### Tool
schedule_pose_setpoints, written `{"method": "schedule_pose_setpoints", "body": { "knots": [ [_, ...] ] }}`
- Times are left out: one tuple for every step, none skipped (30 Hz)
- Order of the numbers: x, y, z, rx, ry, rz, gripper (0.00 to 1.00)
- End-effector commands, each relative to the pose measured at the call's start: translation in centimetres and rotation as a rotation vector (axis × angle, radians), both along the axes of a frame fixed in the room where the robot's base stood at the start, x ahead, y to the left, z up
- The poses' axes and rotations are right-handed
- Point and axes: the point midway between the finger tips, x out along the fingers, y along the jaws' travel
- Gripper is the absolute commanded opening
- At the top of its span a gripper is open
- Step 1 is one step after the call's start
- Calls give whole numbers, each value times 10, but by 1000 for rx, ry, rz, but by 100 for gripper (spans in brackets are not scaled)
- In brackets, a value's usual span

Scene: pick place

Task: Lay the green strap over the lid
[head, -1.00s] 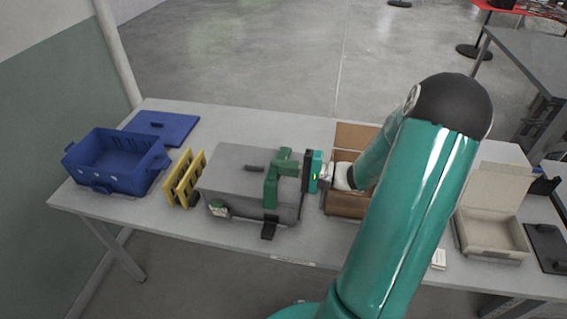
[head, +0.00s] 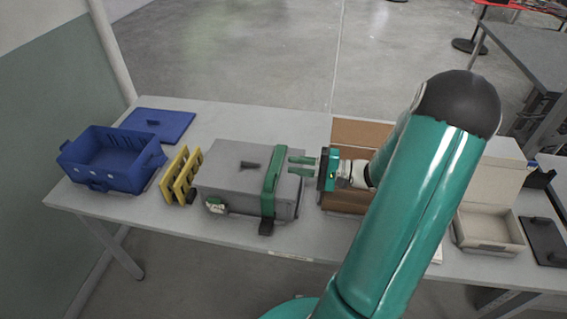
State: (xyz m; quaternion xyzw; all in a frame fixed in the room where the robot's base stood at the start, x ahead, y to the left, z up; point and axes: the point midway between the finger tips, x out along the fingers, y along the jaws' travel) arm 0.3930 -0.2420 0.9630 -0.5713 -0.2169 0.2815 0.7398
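The grey box with its flat grey lid (head: 224,163) stands closed near the middle of the table. The green strap (head: 272,181) lies across the right part of the lid and hangs down the front side, with a dark end piece (head: 266,228) at the table. A dark handle sits on the lid, left of the strap. My gripper (head: 302,166) is just right of the strap, its two green fingers apart and pointing left toward it. I see nothing between the fingers. The far side of the box is hidden.
Yellow racks (head: 181,177) stand close to the left of the box. A blue crate (head: 115,179) and blue lid (head: 157,124) are farther left. A cardboard box (head: 360,132) stands behind my gripper; an open beige box (head: 487,231) is at the right.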

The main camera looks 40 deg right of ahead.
Motion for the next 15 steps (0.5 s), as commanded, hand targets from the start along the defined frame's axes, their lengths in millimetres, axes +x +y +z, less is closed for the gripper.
{"method": "schedule_pose_setpoints", "body": {
  "knots": [
    [-9, -9, 0, -1, 0, -3, 20],
    [-14, -14, 0, -1, 0, -4, 20],
    [-21, -20, 0, -1, -1, -4, 20],
    [-26, -24, 0, -1, 1, -4, 20],
    [-31, -28, 0, -1, 0, -4, 20],
    [-37, -34, 0, -1, 0, -3, 20],
    [-41, -38, 0, -2, -1, -3, 20],
    [-45, -41, 0, -1, 0, -3, 20],
    [-50, -45, 0, -1, -1, -3, 20],
    [-53, -48, 0, -1, 0, -3, 20],
    [-56, -50, 0, -1, 0, -2, 20],
    [-59, -53, 0, -1, -2, -1, 20],
    [-60, -54, 0, 0, -1, -1, 20],
    [-62, -56, 0, 0, -1, -1, 20],
    [-63, -57, 0, 0, -1, -1, 20]
  ]
}}
